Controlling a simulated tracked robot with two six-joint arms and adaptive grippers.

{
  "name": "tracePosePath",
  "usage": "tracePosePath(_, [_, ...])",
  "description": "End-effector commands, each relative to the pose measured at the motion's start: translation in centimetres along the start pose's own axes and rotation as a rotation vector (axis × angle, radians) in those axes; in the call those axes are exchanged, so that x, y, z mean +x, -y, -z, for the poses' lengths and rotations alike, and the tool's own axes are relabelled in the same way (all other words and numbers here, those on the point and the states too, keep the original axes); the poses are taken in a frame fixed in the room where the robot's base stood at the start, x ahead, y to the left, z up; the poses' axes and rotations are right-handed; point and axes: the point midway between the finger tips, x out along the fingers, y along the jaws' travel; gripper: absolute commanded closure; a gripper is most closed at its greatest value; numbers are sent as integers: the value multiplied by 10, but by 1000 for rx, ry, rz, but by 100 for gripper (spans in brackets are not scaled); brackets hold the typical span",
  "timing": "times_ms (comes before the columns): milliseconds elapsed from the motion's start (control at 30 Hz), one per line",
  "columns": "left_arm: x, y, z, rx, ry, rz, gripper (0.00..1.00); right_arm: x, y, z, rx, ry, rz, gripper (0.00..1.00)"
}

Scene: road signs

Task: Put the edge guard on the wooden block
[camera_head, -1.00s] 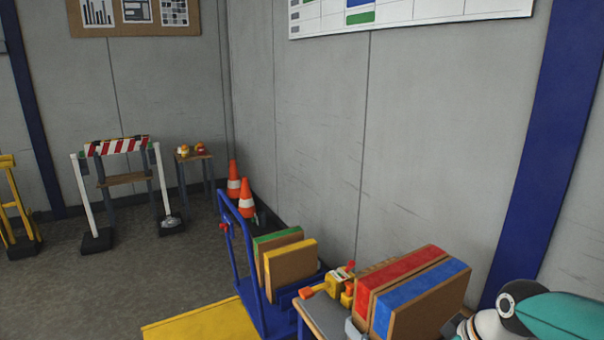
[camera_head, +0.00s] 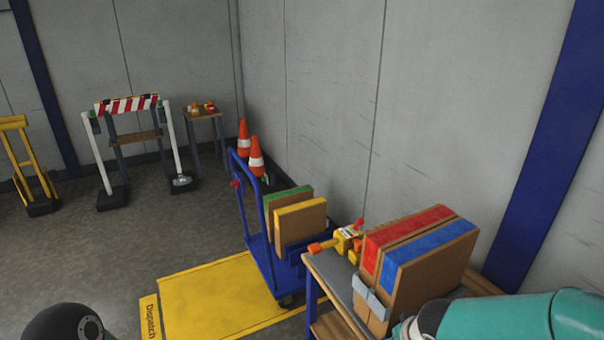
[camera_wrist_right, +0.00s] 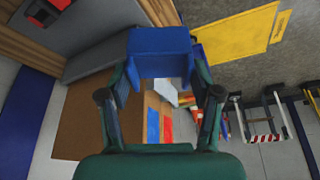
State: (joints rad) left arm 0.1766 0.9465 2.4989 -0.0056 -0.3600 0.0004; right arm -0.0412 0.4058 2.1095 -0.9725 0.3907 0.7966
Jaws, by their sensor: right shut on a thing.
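In the right wrist view a smooth blue piece (camera_wrist_right: 160,52), which looks like the edge guard, sits between the dark green fingers of my right gripper (camera_wrist_right: 160,85). The gripper is shut on it. In the head view only my teal right arm shows at the lower right; its gripper cannot be made out there. I cannot single out the wooden block. My left gripper is not in view.
A grey bracket (camera_head: 370,297) is at the box's front lower corner. A yellow-and-red tool (camera_head: 345,240) lies behind it on the table (camera_head: 333,285). A blue trolley (camera_head: 262,250) with boxes stands to the left. Yellow floor marking (camera_head: 215,300) lies in front. Cones (camera_head: 256,157) stand farther back.

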Motion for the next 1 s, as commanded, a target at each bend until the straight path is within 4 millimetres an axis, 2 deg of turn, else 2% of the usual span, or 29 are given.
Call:
tracePosePath(100, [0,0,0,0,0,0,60,22,-3,-16,-27,5,12,70])
tracePosePath(300, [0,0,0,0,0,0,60,39,8,-26,-33,1,14,70])
tracePosePath(500, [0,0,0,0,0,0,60,40,13,-22,37,-1,-14,70])
tracePosePath(1000, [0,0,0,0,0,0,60,40,17,-20,36,-1,-13,70])
